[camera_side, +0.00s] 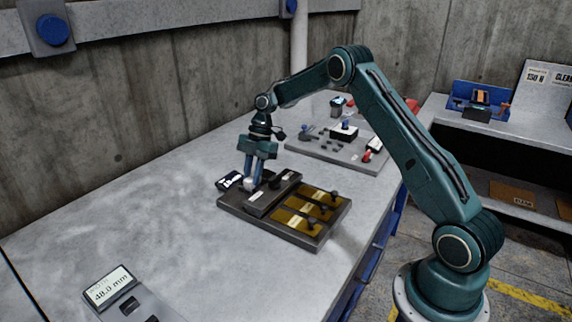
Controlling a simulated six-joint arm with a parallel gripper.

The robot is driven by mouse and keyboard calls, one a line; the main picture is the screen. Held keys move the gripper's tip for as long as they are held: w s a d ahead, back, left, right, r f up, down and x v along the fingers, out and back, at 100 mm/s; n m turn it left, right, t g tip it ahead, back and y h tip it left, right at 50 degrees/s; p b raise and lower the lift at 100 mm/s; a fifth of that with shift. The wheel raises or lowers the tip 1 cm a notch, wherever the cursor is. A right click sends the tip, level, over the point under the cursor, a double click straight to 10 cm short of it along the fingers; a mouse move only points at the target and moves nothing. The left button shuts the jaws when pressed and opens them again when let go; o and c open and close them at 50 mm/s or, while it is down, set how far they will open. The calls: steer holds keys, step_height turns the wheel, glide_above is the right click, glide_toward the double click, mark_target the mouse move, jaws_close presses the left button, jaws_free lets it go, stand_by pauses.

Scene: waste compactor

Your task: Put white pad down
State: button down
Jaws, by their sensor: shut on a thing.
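My gripper (252,184) points down over the left part of a dark fixture board (265,234) on the grey workbench. Its fingers are shut on a small white pad (249,184), which shows low between the fingertips. The pad is at or just above the raised dark block (272,196) on the board. I cannot tell whether it touches the block. The fingers hide part of the pad.
The board holds several brass plates (298,219) with dark knobs. A small dark display (230,181) stands just left of my gripper. A grey panel (340,150) with controls lies behind. A 48.0 mm readout (108,288) is front left.

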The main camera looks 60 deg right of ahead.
steer(key=shift+f, duration=0.2)
steer(key=c, duration=1.3)
jaws_free()
steer(key=shift+o, duration=0.2)
steer(key=v, duration=0.7)
steer(key=shift+r, duration=0.35)
steer(key=shift+d, duration=0.1)
